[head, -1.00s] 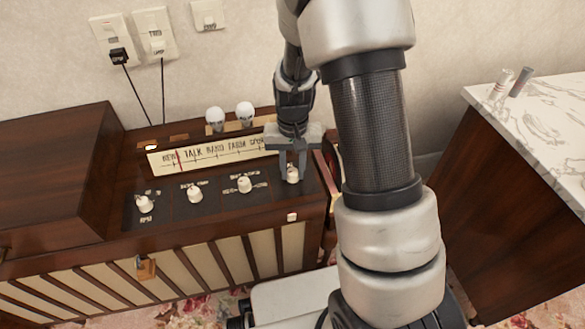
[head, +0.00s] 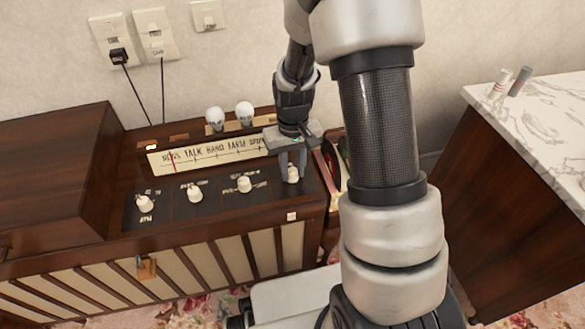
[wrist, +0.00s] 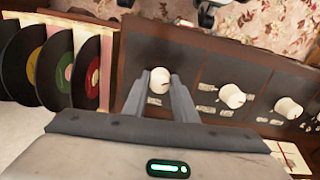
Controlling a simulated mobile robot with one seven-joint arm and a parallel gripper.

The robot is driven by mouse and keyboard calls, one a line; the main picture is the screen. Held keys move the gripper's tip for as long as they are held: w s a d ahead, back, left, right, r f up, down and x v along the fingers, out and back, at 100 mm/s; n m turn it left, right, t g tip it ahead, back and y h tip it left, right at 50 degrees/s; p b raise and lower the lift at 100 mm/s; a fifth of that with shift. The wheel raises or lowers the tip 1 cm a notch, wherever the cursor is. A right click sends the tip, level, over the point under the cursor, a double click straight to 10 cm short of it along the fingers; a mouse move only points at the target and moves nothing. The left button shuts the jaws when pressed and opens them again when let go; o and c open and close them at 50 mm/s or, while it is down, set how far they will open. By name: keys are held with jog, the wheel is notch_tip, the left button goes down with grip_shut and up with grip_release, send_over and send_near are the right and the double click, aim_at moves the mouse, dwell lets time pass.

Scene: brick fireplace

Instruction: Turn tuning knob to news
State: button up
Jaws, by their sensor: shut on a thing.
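The wooden radio has a row of white knobs on a dark panel. My gripper (head: 292,178) is shut on the rightmost knob (head: 293,171), its fingers on either side of it. In the wrist view the same knob (wrist: 159,80) shows between my fingertips (wrist: 160,74). The cream dial strip (head: 210,154) reads NEWS, TALK, BAND, FARM and a partly hidden word. Its red needle (head: 173,161) stands at the left end, at the word NEWS. My gripper covers the strip's right end. The knob labels are too small to read surely.
Three other knobs stand left of the held one, the closest being a white knob (head: 244,184). Two pale bulbs (head: 230,115) rise behind the dial. Records (wrist: 60,65) stand beside the radio. A marble-topped cabinet (head: 545,120) is at the right.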

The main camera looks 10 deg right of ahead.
aim_at(292, 171)
jog(key=o, duration=1)
jog(key=shift+o, duration=0.2)
jog(key=shift+r, duration=0.1)
notch_tip(292, 171, up, 17)
jog(key=p, duration=0.4)
jog(key=shift+r, duration=0.15)
jog(key=s+r+t, duration=0.6)
jog(key=s+r, duration=1)
jog(key=s, duration=0.3)
notch_tip(292, 171, up, 18)
jog(key=p, duration=1.9)
jog(key=shift+w+m, duration=0.3)
jog(key=shift+m, duration=0.1)
